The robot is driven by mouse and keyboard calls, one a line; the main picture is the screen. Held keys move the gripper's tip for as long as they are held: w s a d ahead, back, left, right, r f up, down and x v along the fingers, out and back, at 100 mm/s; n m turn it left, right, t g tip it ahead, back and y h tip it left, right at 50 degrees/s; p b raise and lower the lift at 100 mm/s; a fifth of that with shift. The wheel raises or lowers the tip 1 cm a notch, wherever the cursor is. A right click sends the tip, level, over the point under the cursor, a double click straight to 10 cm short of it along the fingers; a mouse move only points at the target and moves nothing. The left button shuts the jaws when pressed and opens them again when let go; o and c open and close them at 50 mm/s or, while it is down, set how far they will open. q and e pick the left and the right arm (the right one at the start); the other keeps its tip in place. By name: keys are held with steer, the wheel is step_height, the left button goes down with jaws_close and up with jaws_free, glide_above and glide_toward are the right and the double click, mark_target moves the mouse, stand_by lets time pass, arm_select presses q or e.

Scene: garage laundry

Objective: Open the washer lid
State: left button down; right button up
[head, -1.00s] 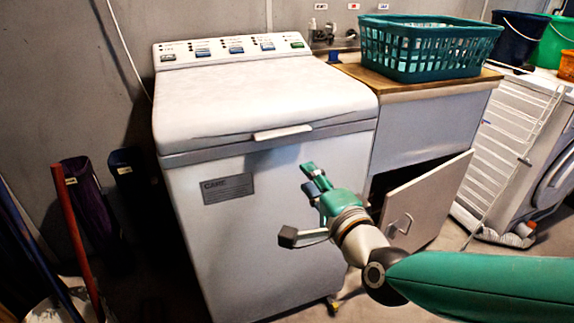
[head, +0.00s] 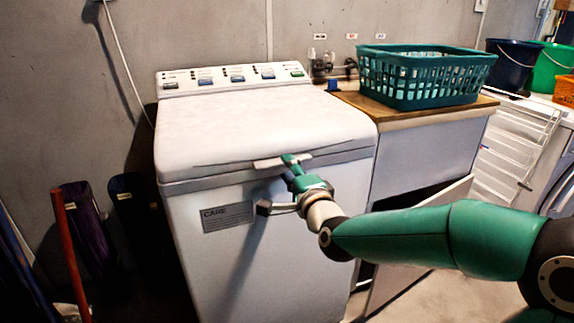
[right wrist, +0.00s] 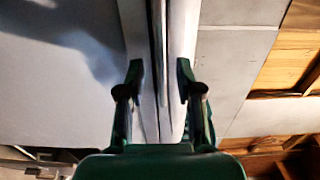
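The white top-loading washer (head: 250,255) stands in the middle of the head view. Its lid (head: 260,120) is down, with a pale handle lip (head: 266,164) at the front edge. My right gripper (head: 290,167) is at the right end of this lip, in front of the lid. In the right wrist view, my gripper (right wrist: 160,78) has its two fingers apart, one on each side of the pale lid edge (right wrist: 160,35). A gap shows beside the fingers, and contact with the lip cannot be told. My left gripper is not in view.
A teal laundry basket (head: 425,80) sits on the wooden counter (head: 395,113) right of the washer. The cabinet door (head: 415,275) below hangs open behind my right arm. Several rods and dark containers stand left. The lid top is clear.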

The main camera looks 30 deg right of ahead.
steer(key=shift+x, duration=1.3)
jaws_close()
